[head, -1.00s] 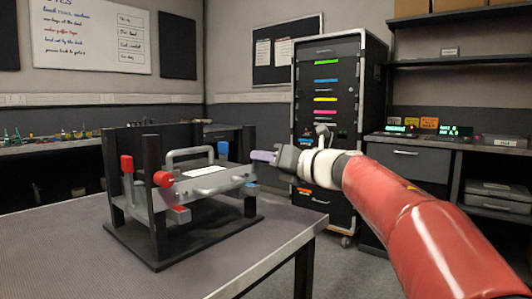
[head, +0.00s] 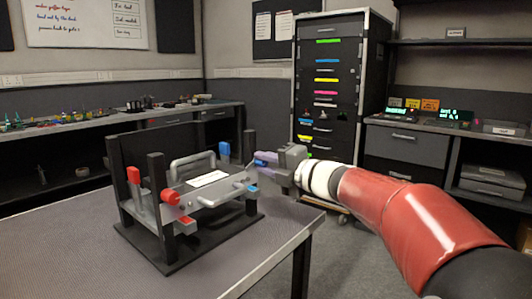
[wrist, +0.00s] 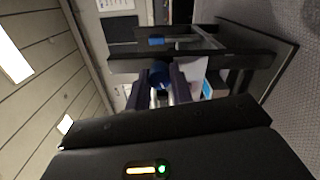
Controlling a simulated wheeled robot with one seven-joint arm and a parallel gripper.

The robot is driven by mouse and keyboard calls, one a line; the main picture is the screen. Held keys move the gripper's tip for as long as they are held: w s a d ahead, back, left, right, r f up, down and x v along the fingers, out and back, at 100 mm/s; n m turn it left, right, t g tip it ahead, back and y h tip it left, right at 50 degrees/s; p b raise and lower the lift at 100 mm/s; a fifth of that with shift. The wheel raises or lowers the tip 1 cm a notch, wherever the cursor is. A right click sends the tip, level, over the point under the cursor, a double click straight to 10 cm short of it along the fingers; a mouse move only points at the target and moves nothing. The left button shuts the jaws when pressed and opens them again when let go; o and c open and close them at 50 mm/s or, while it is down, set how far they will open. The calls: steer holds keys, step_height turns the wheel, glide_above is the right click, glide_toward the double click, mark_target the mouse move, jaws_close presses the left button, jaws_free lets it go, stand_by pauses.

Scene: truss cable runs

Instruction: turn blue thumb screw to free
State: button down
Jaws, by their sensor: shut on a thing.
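The blue thumb screw (wrist: 160,75) shows between my two fingers in the wrist view, on the near side of a dark frame bar. My gripper (wrist: 165,88) is shut on it. In the head view my gripper (head: 264,159) reaches in from the right to the right-hand post of the black fixture (head: 167,256). There the fingers mostly hide the screw; only a small bit of blue shows. The fixture holds a grey unit (head: 186,204) with a handle and a white label.
The fixture is on a grey table (head: 75,245), clear at front left. A cable rack (head: 335,90) stands behind.

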steer(key=shift+m+p, duration=0.7)
steer(key=shift+m, duration=1.6)
steer(key=c, duration=1.2)
jaws_free()
steer(key=shift+c, duration=0.2)
steer(key=b+v, duration=0.1)
steer(key=v, duration=0.6)
steer(key=shift+s+d, duration=0.25)
steer(key=shift+d, duration=0.1)
